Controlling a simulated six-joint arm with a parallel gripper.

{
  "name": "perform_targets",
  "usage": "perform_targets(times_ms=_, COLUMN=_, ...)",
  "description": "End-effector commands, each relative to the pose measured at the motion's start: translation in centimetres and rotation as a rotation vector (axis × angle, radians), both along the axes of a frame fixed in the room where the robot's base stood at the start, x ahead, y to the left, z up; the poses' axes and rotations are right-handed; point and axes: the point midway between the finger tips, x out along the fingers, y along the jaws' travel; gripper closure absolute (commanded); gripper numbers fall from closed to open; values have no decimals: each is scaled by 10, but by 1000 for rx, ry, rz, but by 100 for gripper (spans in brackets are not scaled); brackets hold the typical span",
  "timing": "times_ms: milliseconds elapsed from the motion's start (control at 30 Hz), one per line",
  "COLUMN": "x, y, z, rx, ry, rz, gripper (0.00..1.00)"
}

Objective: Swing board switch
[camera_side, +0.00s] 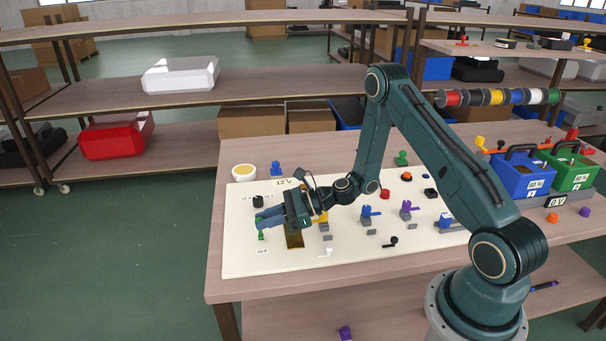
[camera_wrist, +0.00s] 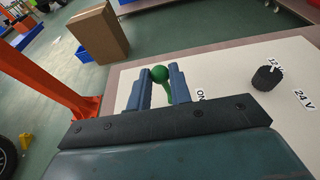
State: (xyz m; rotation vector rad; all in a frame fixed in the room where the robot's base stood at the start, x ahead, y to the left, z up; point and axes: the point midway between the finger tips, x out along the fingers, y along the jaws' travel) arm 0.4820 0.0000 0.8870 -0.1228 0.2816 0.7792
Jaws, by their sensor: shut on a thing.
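The cream board (camera_side: 243,262) lies on the wooden table. A green switch lever with a round knob stands at the board's left edge; its knob shows in the wrist view (camera_wrist: 159,74) and its lower part in the side view (camera_side: 261,236). My gripper (camera_side: 262,222) is at this lever, its two blue fingers on either side of the knob in the wrist view (camera_wrist: 160,88). It is shut on the green lever. The lever's base is hidden behind the fingers in the wrist view. An "ON" label (camera_wrist: 201,96) lies to the right of the lever.
A black knob (camera_wrist: 267,77) with "12 V" and "24 V" labels stands beside the gripper. A yellow switch (camera_side: 322,217), blue switch (camera_side: 368,212) and purple switch (camera_side: 406,208) stand to its right. Blue (camera_side: 522,180) and green boxes (camera_side: 572,172) stand at the table's right.

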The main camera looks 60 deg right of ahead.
Motion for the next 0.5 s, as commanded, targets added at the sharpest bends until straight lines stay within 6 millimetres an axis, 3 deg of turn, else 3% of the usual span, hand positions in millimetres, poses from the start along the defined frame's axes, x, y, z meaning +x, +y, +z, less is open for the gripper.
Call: perform_targets(times_ms=500, x=12, y=-13, z=-1, rx=-3, ry=0, rz=-3, gripper=92)
